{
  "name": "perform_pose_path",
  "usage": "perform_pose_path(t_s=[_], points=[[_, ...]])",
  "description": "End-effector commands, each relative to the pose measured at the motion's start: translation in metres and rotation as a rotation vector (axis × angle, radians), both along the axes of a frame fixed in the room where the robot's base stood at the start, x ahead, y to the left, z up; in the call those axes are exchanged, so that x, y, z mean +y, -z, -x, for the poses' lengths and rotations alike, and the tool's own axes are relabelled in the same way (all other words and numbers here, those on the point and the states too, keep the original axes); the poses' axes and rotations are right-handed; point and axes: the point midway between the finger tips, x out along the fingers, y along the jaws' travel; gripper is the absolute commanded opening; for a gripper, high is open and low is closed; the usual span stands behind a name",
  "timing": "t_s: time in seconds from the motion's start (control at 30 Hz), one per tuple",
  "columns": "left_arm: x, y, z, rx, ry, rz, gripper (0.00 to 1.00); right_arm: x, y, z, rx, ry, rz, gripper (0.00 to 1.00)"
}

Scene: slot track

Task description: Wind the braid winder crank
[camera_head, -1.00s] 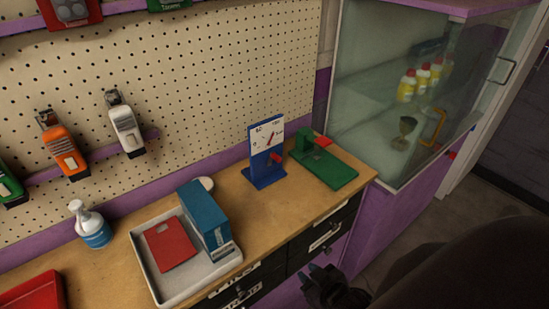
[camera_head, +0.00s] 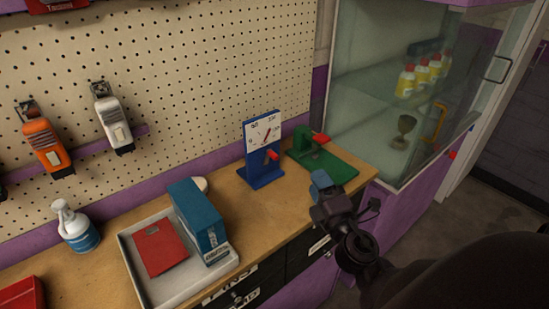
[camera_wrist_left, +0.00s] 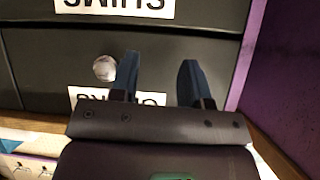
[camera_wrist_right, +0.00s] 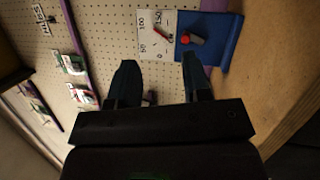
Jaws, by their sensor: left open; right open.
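The winder appears to be the blue upright stand (camera_head: 256,172) with a white dial face (camera_head: 258,135) and a red crank knob (camera_head: 272,155); it stands on the wooden bench. In the right wrist view the blue stand (camera_wrist_right: 224,45) and red knob (camera_wrist_right: 186,40) lie beyond the fingertips. My right gripper (camera_head: 321,182) is open and empty, over the bench's front edge, to the right of the stand and apart from it. My left gripper (camera_wrist_left: 158,70) is open and empty in front of dark drawers; it does not show in the head view.
A green base (camera_head: 328,167) with a red-tipped part stands right of the winder, close to my right gripper. A blue box (camera_head: 199,215) and red flat item (camera_head: 160,248) sit in a white tray (camera_head: 146,289) at left. A glass cabinet (camera_head: 375,110) bounds the right.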

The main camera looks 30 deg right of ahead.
Motion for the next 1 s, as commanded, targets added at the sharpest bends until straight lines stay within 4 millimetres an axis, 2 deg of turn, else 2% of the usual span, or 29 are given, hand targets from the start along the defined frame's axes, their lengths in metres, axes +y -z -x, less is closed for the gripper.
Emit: perform_pose_path(t_s=[0.23, 0.5, 0.7, 0.87, 1.0], points=[[0.0, 0.008, 0.001, 0.005, 0.0, 0.0, 0.43, 0.014, -0.012, -0.022, 0.029, -0.078, 0.505, 0.44], [0.0, 0.014, 0.002, 0.009, 0.0, 0.0, 0.43, 0.015, 0.002, -0.043, 0.166, -0.126, 1.014, 0.44], [0.0, 0.016, 0.003, 0.011, 0.0, -0.001, 0.43, 0.007, 0.012, -0.051, 0.258, -0.134, 1.212, 0.44], [0.0, 0.016, 0.002, 0.01, 0.001, -0.001, 0.43, 0.005, 0.014, -0.055, 0.279, -0.135, 1.252, 0.44], [0.0, 0.014, 0.002, 0.009, 0.001, -0.001, 0.43, 0.006, 0.013, -0.069, 0.278, -0.135, 1.251, 0.44]])
